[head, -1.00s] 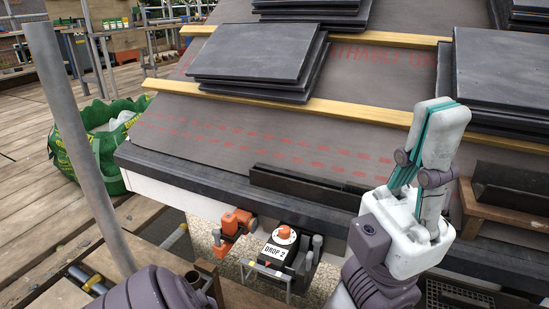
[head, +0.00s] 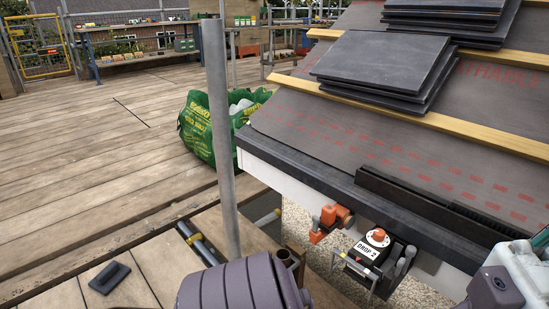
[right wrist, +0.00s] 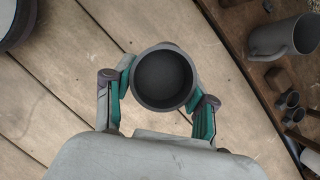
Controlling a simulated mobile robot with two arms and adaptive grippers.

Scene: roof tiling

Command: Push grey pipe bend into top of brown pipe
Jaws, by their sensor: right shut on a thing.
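In the right wrist view my right gripper (right wrist: 160,100) has its green-padded fingers on both sides of a round, hollow grey piece (right wrist: 163,78), shut on it. This looks like the grey pipe bend, with its open end facing the camera; its curve is hidden. In the head view only part of my right arm shows at the lower right edge, and the held piece is out of view. A short brown open-topped piece (head: 288,257), perhaps the brown pipe, stands at bottom centre, partly behind my purple arm. My left gripper is not in view.
A grey upright pole (head: 221,150) rises left of the roof edge. In the wrist view a grey fitting (right wrist: 283,38) lies at right. The deck at left is mostly clear.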

